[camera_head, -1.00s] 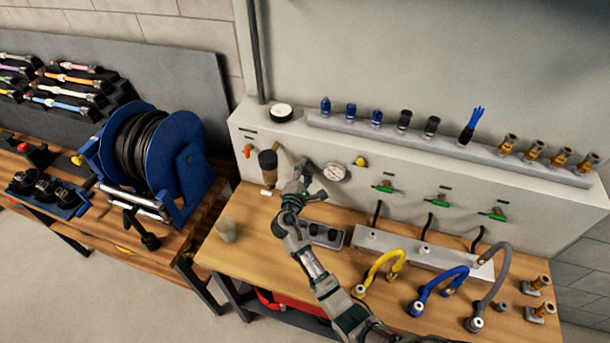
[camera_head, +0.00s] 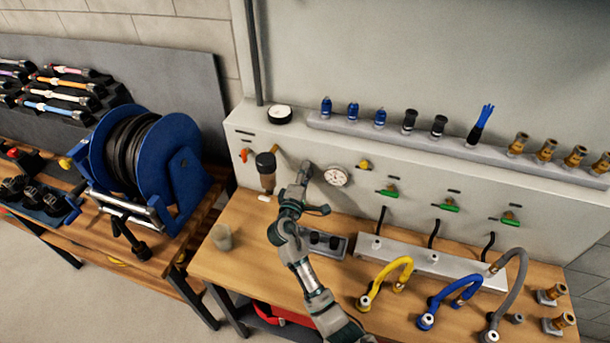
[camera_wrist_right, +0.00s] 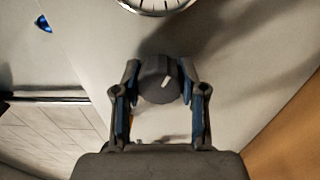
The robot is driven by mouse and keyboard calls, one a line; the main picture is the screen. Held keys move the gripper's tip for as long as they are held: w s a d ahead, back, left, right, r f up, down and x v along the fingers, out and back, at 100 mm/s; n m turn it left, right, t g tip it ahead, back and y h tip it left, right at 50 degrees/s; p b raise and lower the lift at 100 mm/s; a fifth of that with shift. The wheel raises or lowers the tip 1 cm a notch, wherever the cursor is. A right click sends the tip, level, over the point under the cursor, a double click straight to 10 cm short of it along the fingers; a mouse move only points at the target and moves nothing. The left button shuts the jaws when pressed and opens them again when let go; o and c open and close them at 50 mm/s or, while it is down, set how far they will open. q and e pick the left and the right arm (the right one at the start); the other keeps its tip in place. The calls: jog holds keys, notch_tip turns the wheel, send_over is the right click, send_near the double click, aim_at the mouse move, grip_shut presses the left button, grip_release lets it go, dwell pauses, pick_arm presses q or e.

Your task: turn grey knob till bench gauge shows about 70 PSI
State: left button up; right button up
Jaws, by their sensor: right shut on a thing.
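In the head view my right gripper (camera_head: 304,170) reaches the panel and hides the knob. The bench gauge (camera_head: 337,176) is a round white dial just right of the gripper. In the wrist view only its lower rim (camera_wrist_right: 156,6) shows at the top edge, and its reading is too small to tell in the head view. My left gripper is not in view.
A filter bowl (camera_head: 266,172) hangs left of the gripper, near an orange valve (camera_head: 244,155). A yellow knob (camera_head: 364,165) and green valves (camera_head: 388,190) lie right of the gauge. A small black-fitted tray (camera_head: 328,243) and yellow hose (camera_head: 392,275) are on the bench.

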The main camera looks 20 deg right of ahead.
jog(key=shift+f, duration=0.5)
jog(key=o, duration=0.9)
jog(key=shift+o, duration=1.3)
jog(key=shift+a+r, duration=0.1)
jog(key=shift+r, duration=0.15)
jog(key=shift+a, duration=0.1)
jog(key=v, duration=1.2)
